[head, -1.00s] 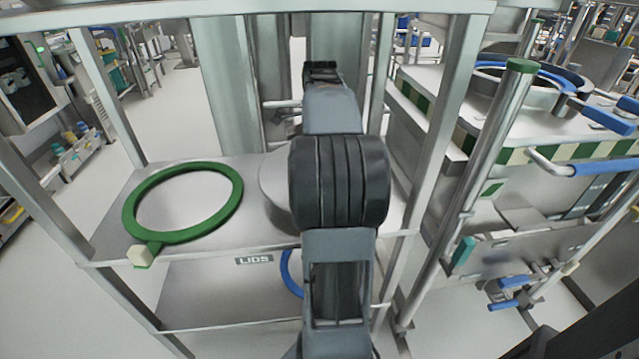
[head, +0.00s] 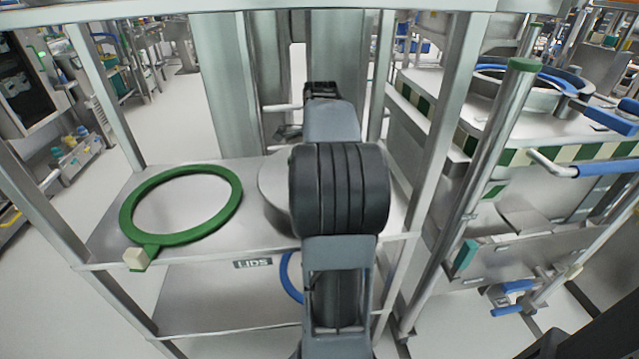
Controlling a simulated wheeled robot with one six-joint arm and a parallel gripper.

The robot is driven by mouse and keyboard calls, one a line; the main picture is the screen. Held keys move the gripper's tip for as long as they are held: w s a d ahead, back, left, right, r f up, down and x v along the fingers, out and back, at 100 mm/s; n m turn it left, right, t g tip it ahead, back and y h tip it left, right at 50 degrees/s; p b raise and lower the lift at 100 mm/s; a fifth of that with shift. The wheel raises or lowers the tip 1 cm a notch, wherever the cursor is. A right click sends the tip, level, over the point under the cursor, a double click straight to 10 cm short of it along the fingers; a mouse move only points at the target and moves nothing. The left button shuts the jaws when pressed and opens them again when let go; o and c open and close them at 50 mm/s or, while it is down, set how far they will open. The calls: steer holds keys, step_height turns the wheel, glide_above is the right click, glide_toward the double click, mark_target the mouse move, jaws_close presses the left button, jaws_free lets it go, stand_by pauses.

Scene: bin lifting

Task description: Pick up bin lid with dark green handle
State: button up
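A green ring (head: 133,208) with a pale square tab (head: 137,259) lies flat on the left of the upper shelf; its middle shows bare metal. A round silver piece (head: 272,196) sits right of it on the same shelf, mostly hidden behind my arm, so I cannot tell its handle or colour. My arm rises up the middle of the head view, its far end over the back of the shelf. My gripper's fingers cannot be made out there, and nothing held shows.
The upper shelf (head: 225,246) has a "LIDS" label and metal posts at its corners. A blue ring (head: 287,272) shows partly on the lower shelf. Right stands a large metal machine with a blue-handled round lid (head: 540,95) and a green-capped post (head: 522,65).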

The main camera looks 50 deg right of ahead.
steer(key=shift+c, duration=0.4)
jaws_close()
stand_by(1.1)
steer(key=shift+r, duration=0.1)
